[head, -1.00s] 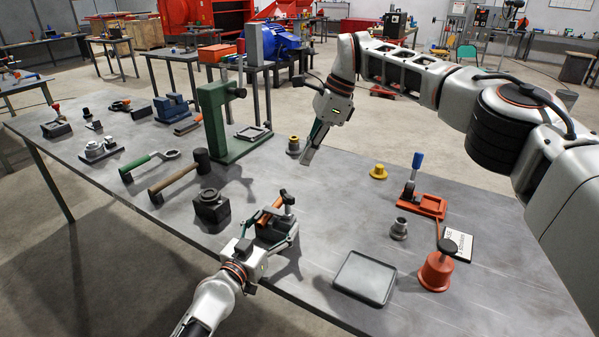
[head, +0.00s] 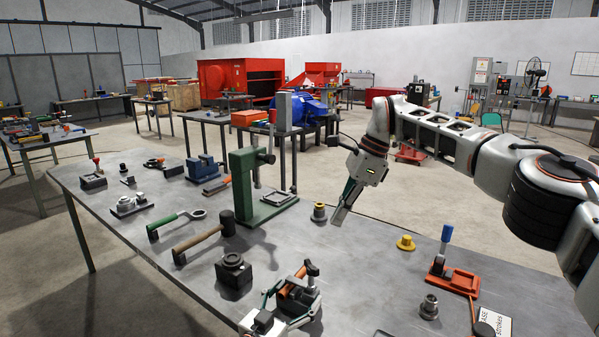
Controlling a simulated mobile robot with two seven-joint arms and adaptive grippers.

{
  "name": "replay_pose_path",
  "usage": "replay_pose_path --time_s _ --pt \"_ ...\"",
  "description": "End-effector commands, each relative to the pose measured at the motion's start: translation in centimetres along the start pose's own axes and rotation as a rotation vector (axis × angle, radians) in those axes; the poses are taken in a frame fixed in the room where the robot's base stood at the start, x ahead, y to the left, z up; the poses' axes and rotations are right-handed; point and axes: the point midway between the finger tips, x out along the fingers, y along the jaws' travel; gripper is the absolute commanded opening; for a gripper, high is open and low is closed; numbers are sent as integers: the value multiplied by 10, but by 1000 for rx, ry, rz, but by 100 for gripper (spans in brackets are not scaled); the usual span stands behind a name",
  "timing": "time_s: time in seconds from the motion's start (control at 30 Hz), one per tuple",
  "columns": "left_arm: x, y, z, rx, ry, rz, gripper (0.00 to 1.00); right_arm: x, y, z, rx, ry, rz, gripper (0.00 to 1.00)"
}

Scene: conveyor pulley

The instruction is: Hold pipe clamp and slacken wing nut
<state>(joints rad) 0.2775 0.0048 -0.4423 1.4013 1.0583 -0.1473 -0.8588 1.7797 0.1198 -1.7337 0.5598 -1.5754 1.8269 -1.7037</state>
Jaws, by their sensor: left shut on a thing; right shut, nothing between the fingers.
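The pipe clamp (head: 306,301) is a dark block with a copper-coloured pipe (head: 292,281) through it, near the table's front edge at the bottom of the view. A dark knob-like part (head: 312,269), perhaps the wing nut, stands on top; its shape is too small to tell. My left gripper (head: 275,301) is shut on the clamp from the front left; the exact contact is partly hidden. My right gripper (head: 340,217) is shut and empty, above the table, up and right of the clamp, pointing down.
A black block with a round top (head: 234,272), a mallet (head: 206,236) and a green-handled wrench (head: 172,226) lie left. A green press (head: 248,185) stands behind.

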Motion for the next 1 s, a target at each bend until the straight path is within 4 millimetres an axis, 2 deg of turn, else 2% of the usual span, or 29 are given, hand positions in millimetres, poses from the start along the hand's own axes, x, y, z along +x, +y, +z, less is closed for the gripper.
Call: replay_pose_path --time_s 0.13,0.17,0.43,0.47,0.5,0.53,0.77,0.8,1.0 --pt "0 0 0 0 0 0 61 0 0 0 0 0 0 0" --pt "0 0 0 0 0 0 71 0 0 0 0 0 0 0" --pt "0 0 0 0 0 0 70 0 0 0 0 0 0 0" --pt "0 0 0 0 0 0 84 0 0 0 0 0 0 0" --pt "0 0 0 0 0 0 94 0 0 0 0 0 0 0" --pt "0 0 0 0 0 0 96 0 0 0 0 0 0 0" --pt "0 0 0 0 0 0 96 0 0 0 0 0 0 0" --pt "0 0 0 0 0 0 100 0 0 0 0 0 0 0" --pt "0 0 0 0 0 0 100 0 0 0 0 0 0 0"
